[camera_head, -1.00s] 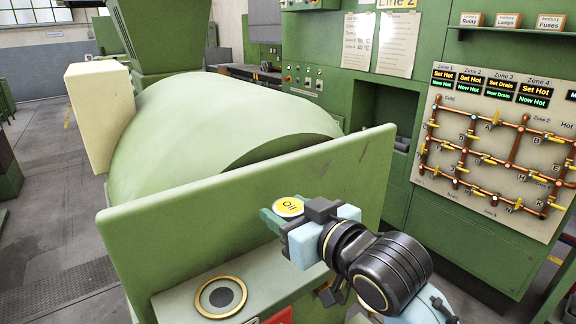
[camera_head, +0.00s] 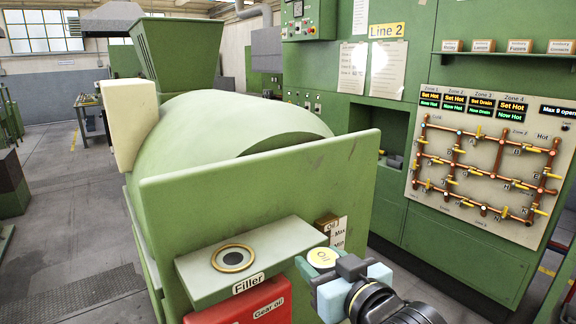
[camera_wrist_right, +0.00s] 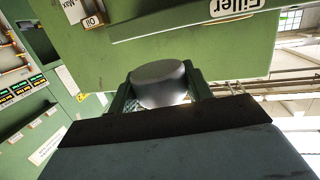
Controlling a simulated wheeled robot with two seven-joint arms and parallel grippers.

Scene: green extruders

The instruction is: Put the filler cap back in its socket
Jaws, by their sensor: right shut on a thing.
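In the right wrist view the cap (camera_wrist_right: 158,84) shows as a grey round body between the two fingers (camera_wrist_right: 160,90). The filler socket (camera_head: 233,258) is a dark round hole with a brass ring on a pale green ledge (camera_head: 195,270), above a "Filler" label. The socket is uncovered. My left gripper is not in view.
A tall green panel (camera_head: 330,165) rises behind the ledge. An oil level gauge (camera_head: 336,232) marked Max and Min stands near the cap. A red "Gear oil" box (camera_head: 240,308) is below the ledge. A pipe-diagram board (camera_head: 480,170) is at the right.

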